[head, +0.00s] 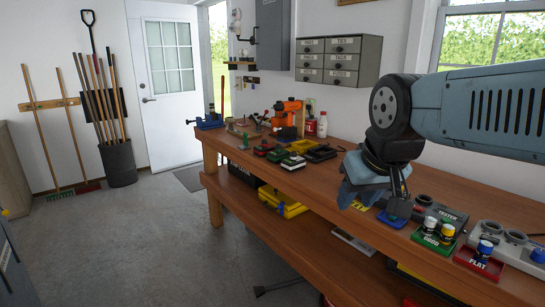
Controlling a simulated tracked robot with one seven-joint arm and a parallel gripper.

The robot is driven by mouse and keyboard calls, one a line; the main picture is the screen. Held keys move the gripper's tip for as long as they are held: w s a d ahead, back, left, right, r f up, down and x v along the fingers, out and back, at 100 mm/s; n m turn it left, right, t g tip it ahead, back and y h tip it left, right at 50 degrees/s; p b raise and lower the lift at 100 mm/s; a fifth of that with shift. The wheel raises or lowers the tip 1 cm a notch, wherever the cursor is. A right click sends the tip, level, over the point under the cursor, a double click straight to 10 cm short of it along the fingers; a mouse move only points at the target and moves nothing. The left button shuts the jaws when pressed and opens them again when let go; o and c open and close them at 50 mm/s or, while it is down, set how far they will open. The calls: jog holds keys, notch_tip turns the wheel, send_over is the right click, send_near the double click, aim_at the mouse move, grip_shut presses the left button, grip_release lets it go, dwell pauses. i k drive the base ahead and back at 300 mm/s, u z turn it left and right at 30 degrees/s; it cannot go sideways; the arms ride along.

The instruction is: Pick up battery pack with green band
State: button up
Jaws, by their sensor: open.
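Several dark battery packs sit together on the wooden workbench, left of my arm in the head view. One pack with a green and pale band (293,162) is nearest the bench's front edge. Another dark pack with green on it (277,154) is just behind it, and one with a red band (263,148) is farther back. They are small, and I cannot tell their bands apart for certain. My gripper (397,205) points down over the bench's front part, well to the right of the packs. It is open, with no object visible in it.
Black trays (320,153), one with yellow, lie right of the packs. Right of my gripper are a green GOOD tray (431,241), a red FLAT tray (478,264) and a tester. Open floor lies left.

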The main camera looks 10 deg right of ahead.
aim_at(275, 156)
jog(key=u, duration=0.2)
jog(key=i, duration=1.3)
jog(key=u, duration=0.25)
